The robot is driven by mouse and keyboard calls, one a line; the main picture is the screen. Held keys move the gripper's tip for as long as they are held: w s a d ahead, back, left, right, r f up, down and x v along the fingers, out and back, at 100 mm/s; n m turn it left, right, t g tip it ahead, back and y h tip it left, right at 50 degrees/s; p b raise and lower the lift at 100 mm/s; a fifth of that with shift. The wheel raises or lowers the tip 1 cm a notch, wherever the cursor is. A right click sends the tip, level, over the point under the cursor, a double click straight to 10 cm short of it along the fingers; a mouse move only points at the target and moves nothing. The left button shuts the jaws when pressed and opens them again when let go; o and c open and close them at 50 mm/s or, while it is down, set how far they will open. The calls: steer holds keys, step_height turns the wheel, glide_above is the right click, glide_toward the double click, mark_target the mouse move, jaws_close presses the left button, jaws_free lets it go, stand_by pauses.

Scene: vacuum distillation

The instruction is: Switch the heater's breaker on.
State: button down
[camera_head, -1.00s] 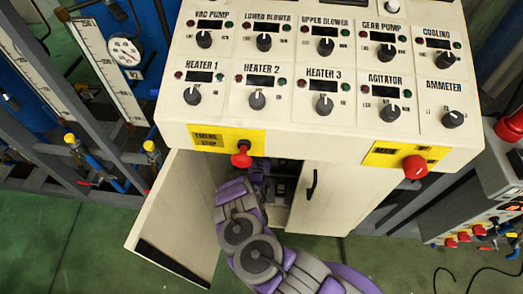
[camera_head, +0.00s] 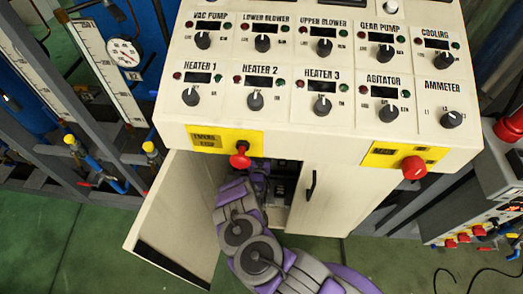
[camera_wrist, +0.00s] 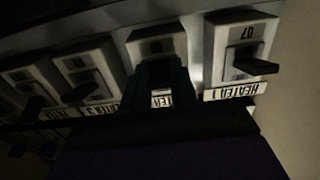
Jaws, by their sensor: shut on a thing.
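In the wrist view a row of white breakers with dark levers runs across a dim panel, its labels upside down. The rightmost breaker (camera_wrist: 240,50) carries the label HEATER 1 (camera_wrist: 235,91), and its lever (camera_wrist: 255,66) stands out free. My gripper (camera_wrist: 160,82) is at the breaker to its left (camera_wrist: 157,43), shut on that breaker's lever, which the fingers hide. The label below this breaker is partly covered. In the head view my arm reaches into the open cabinet under the control panel, and the gripper's tips are hidden there.
The open cabinet door (camera_head: 172,215) stands left of my arm; the other door (camera_head: 335,195) is closed at the right. Red stop knobs (camera_head: 240,156) (camera_head: 413,167) stick out above. More breakers (camera_wrist: 85,70) sit close by on the left in the wrist view.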

steer(key=shift+r+g+p, duration=0.35)
steer(key=shift+g+p, duration=0.05)
steer(key=shift+p, duration=0.4)
steer(key=shift+s+g+p, duration=0.1)
steer(key=shift+g+p, duration=0.2)
steer(key=shift+p, duration=0.25)
steer(key=shift+a+f, duration=0.1)
steer(key=c, duration=0.9)
jaws_free()
